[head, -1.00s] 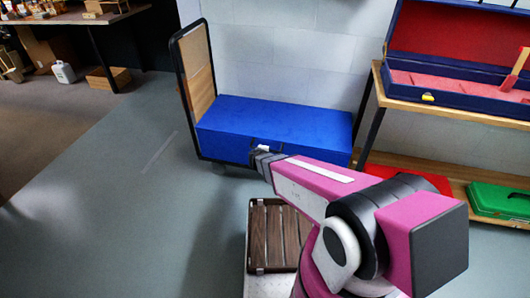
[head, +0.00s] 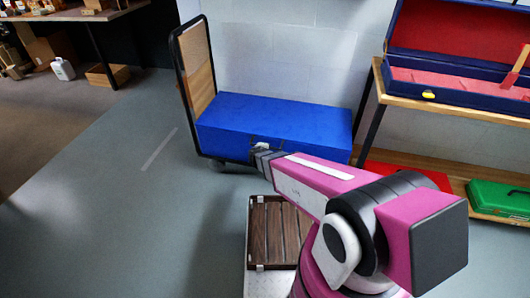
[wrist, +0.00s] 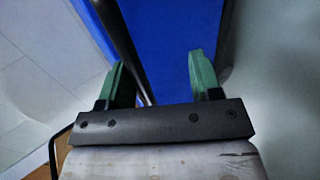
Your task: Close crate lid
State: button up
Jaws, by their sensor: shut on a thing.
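The blue crate (head: 290,122) rests on a low trolley against the wall, and its top looks flat and level, with the lid down. My gripper (head: 260,149) is at the crate's front side, near its upper front edge, by a small pale piece. In the wrist view my two green fingers (wrist: 160,80) stand apart, with the blue crate (wrist: 175,35) beyond them and a dark bar passing between them in the picture. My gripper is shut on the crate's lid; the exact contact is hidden.
The trolley's upright wooden end (head: 199,75) with a black frame stands left of the crate. An open blue case (head: 465,95) with a red lining is on the right-hand bench. A green case (head: 497,198) lies on its lower shelf. The floor at left is clear.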

jog(key=v, duration=1)
jog(key=shift+s+r, duration=0.2)
jog(key=shift+s, duration=0.15)
jog(key=s+d+r+m+g+y, duration=0.1)
jog(key=s+d+r+m+g, duration=0.1)
jog(key=d+m, duration=0.3)
jog(key=s+d+r+m+g+y, duration=0.1)
jog(key=s+d+r+m+g, duration=0.1)
jog(key=d+r+m+g, duration=0.3)
jog(key=s+d+r+m+g, duration=0.3)
jog(key=d+r+m, duration=0.1)
jog(key=d, duration=0.6)
jog(key=shift+r+m+g+y, duration=0.3)
jog(key=shift+m+y, duration=0.1)
jog(key=shift+m, duration=0.1)
jog(key=shift+d, duration=0.15)
